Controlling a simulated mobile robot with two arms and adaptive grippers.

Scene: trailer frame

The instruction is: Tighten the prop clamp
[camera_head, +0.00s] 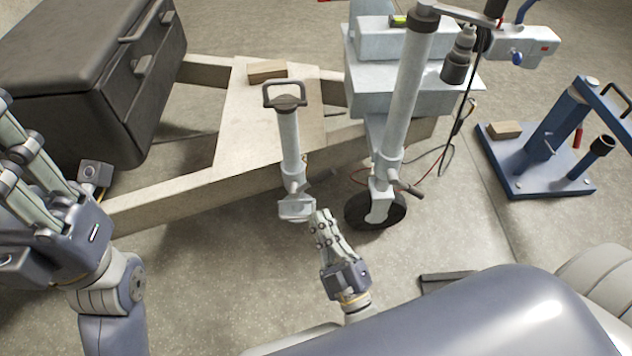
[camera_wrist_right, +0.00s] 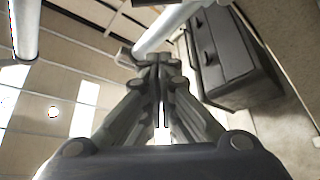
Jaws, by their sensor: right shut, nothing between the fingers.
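The prop (camera_head: 289,140) is a grey tube with a dark loop handle on top, standing beside the trailer frame. A clamp collar (camera_head: 294,178) surrounds its lower part, and a flat foot (camera_head: 296,208) is at its bottom. My right gripper (camera_head: 320,218) is shut and empty, its fingertips pointing up just right of the foot; contact cannot be told. In the right wrist view my closed fingers (camera_wrist_right: 160,66) are in the middle, with a pale tube (camera_wrist_right: 166,27) behind the tips. My left gripper (camera_head: 12,140) is at the left edge, its fingers apart and partly cut off, far from the prop.
A jockey wheel (camera_head: 393,213) on a thicker tube with a side lever (camera_head: 407,188) stands right of the prop. The trailer frame (camera_head: 170,198) runs behind, carrying a dark box (camera_head: 70,75). A blue stand (camera_head: 545,185) is at the right. Floor left of my right gripper is clear.

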